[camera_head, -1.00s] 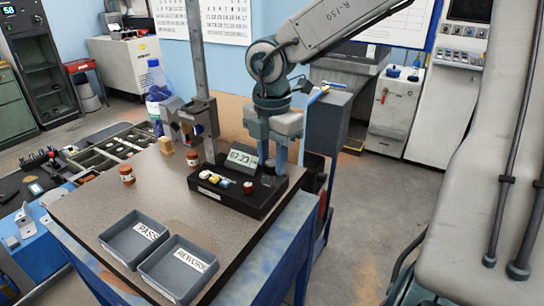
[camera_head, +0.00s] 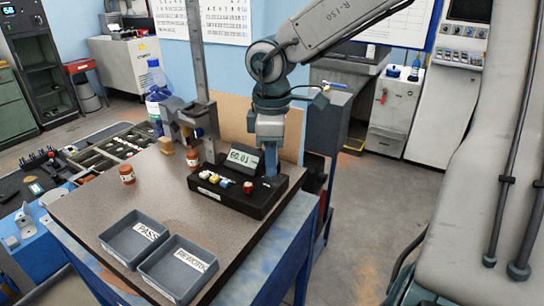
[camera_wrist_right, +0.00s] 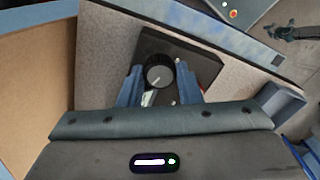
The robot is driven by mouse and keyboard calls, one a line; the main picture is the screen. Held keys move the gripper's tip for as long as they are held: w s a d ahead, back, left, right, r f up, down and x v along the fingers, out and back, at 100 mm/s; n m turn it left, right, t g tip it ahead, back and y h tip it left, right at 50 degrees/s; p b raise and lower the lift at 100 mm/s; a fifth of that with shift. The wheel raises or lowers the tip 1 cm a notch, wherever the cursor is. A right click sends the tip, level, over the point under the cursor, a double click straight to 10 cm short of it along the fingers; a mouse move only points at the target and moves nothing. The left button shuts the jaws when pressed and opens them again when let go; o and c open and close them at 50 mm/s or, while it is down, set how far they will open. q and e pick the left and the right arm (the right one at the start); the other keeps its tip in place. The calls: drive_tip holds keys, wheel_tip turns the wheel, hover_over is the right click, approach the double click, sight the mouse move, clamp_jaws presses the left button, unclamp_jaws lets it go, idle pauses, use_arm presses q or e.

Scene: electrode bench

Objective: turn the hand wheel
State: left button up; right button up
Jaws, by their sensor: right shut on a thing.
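The hand wheel is a black round knob with a pale pointer line, at the side of a black instrument box (camera_head: 262,203). It shows in the right wrist view (camera_wrist_right: 159,73), between the two blue fingers of my right gripper (camera_wrist_right: 159,84). In the head view my right gripper (camera_head: 270,165) points down at the right end of the box and hides the knob. The gripper is shut on the knob. A tilted digital display (camera_head: 243,158) stands at the back of the box, its digits hard to read. My left gripper is not in view.
Two grey trays, marked PASS (camera_head: 134,234) and REWORK (camera_head: 178,268), sit at the table's front. A tall metal stand (camera_head: 205,95) rises behind the box. The table's middle is clear.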

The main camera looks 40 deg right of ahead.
drive_tip(key=shift+m, duration=0.9)
drive_tip(key=shift+r, duration=0.1)
drive_tip(key=o, duration=1)
drive_tip(key=shift+r+p, duration=0.55)
drive_tip(key=shift+p, duration=0.1)
wheel_tip(320, 180, up, 10)
drive_tip(key=p, duration=0.9)
drive_tip(key=shift+f, duration=0.2)
